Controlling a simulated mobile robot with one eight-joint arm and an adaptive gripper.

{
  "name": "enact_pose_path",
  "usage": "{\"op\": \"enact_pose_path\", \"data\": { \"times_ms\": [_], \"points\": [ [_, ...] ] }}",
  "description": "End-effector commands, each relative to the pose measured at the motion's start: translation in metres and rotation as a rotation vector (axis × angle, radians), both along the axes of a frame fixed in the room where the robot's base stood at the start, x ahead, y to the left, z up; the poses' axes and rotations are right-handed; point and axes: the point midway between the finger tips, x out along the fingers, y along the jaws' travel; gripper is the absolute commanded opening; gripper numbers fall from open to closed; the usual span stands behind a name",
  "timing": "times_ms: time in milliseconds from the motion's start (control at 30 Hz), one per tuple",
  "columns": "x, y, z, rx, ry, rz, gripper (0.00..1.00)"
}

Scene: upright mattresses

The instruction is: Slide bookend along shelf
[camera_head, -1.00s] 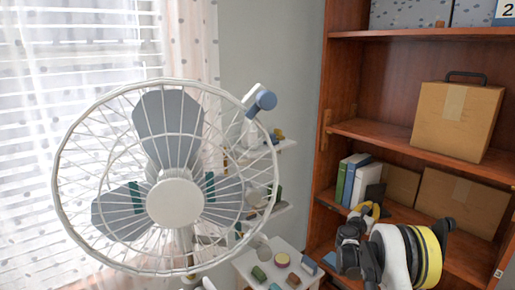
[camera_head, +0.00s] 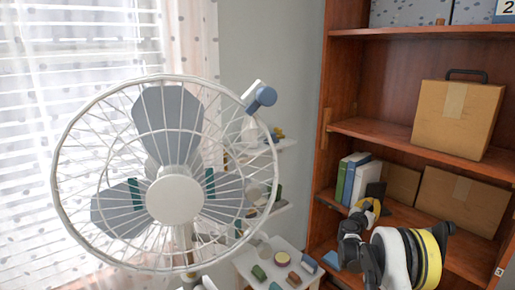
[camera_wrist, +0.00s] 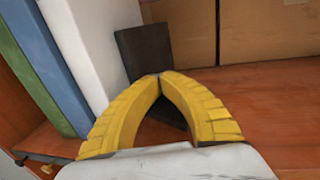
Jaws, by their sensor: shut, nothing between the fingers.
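The bookend (camera_wrist: 147,50) is a dark, nearly black upright plate beside the white book, with a dark base part showing between my fingers in the wrist view. It also shows in the head view (camera_head: 376,190), just right of the books. My gripper (camera_wrist: 160,75) has yellow fingers with their tips together and nothing between them. The tips overlap the lower part of the bookend's plate; I cannot tell whether they touch it. In the head view my gripper (camera_head: 369,207) is at the shelf, in front of the bookend.
A green book (camera_head: 343,180), a blue book (camera_head: 350,183) and a white book (camera_head: 362,182) stand upright left of the bookend. Cardboard boxes (camera_head: 455,200) stand behind and right. Bare wooden shelf (camera_wrist: 270,105) lies to the right. A white fan (camera_head: 175,200) stands left.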

Motion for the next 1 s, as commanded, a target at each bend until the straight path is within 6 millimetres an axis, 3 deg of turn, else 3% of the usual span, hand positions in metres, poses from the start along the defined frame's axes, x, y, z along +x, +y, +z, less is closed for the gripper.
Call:
{"op": "enact_pose_path", "data": {
  "times_ms": [333,1000],
  "points": [
    [0.001,0.0,0.0,0.0,0.0,0.001,0.0],
    [-0.028,0.026,-0.001,0.0,0.0,0.002,0.0]
  ]
}}
